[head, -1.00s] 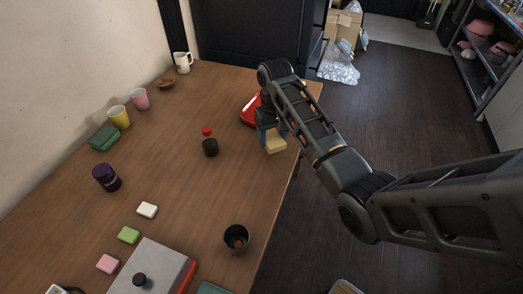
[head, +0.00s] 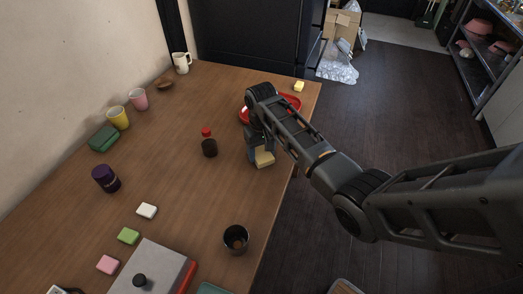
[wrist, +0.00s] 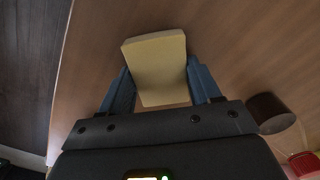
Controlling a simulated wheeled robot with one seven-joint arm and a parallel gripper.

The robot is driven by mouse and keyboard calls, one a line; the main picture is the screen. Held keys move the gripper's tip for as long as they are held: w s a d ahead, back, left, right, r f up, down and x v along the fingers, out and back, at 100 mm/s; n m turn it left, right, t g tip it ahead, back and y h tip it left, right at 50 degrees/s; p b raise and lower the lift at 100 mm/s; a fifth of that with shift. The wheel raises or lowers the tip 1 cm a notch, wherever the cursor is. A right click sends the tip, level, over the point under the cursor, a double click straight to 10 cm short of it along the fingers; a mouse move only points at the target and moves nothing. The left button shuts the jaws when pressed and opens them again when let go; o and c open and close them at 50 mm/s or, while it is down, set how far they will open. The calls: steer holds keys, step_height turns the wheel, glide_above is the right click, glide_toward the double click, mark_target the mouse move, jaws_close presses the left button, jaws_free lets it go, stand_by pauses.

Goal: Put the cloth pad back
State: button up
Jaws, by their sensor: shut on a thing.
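My gripper (head: 257,153) is shut on a pale yellow pad (head: 265,159), which appears to be the cloth pad. In the wrist view, the pad (wrist: 157,66) sits between the two blue fingers of my gripper (wrist: 160,84), its far end sticking out past them. The pad is over the right part of the wooden table, near the right edge. I cannot tell whether it touches the tabletop.
A red tray (head: 292,103) lies behind my gripper, partly hidden by my arm. A dark bottle with a red cap (head: 209,145) stands to the left, and a dark cup (head: 236,238) nearer. A grey box (head: 158,268) is at the front. Bare tabletop lies between bottle and cup.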

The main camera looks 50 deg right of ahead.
mark_target(262, 153)
steer(key=o, duration=0.9)
steer(key=shift+o, duration=0.2)
steer(key=shift+r, duration=0.1)
step_height(262, 153, up, 12)
